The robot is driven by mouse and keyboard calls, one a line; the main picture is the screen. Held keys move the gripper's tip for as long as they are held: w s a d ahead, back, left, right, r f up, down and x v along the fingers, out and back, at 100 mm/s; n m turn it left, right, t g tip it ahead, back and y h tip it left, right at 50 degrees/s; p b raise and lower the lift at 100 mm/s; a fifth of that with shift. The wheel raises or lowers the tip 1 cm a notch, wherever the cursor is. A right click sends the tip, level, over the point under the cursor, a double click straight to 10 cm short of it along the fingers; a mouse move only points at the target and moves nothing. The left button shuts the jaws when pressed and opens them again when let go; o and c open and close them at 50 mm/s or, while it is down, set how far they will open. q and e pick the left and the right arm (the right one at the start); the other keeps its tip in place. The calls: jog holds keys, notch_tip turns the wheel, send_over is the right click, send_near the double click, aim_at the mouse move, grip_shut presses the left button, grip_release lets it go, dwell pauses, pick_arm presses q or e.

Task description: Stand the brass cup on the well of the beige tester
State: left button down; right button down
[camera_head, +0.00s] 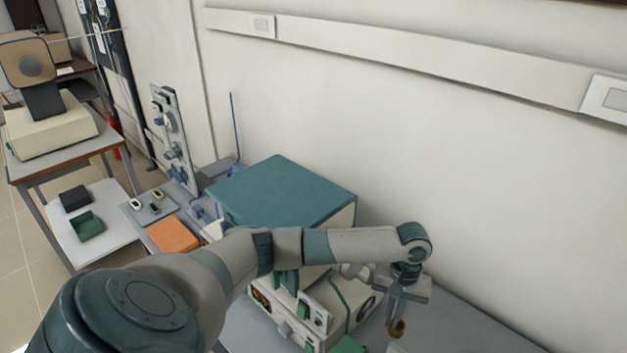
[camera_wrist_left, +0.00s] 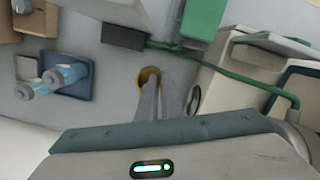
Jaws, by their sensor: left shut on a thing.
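My left gripper (camera_head: 396,318) is shut on the brass cup (camera_head: 397,329), pointing down over the grey bench. The cup also shows in the left wrist view (camera_wrist_left: 150,76), between the narrow fingertips (camera_wrist_left: 160,92); the fingers hide part of it. A beige box (camera_wrist_left: 115,12) with a dark front part is cut off by the top edge of that view. A beige corner (camera_head: 398,349) shows at the bottom of the head view, below the cup. This may be the beige tester, but I cannot tell for sure, and I see no well clearly. My right gripper is out of view.
A cream instrument (camera_head: 335,310) with a green cable (camera_wrist_left: 240,62) stands left of the cup in the head view, beside a large teal-topped furnace (camera_head: 285,190). The bench (camera_head: 465,320) is bare at right.

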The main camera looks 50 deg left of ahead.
pick_arm(q)
jog(key=b, duration=0.4)
send_over(383, 351)
jog(key=s, duration=0.2)
notch_tip(383, 351, down, 7)
jog(key=shift+s+d, duration=0.2)
jog(key=shift+d, duration=0.25)
jog(key=shift+r, duration=0.1)
notch_tip(383, 351, down, 6)
jog(key=b, duration=0.7)
jog(key=shift+b, duration=0.4)
notch_tip(383, 351, down, 4)
jog(key=b, duration=0.4)
jog(key=shift+r+b, duration=0.25)
jog(key=shift+b, duration=0.05)
jog(key=shift+f+b, duration=0.3)
jog(key=shift+b, duration=0.15)
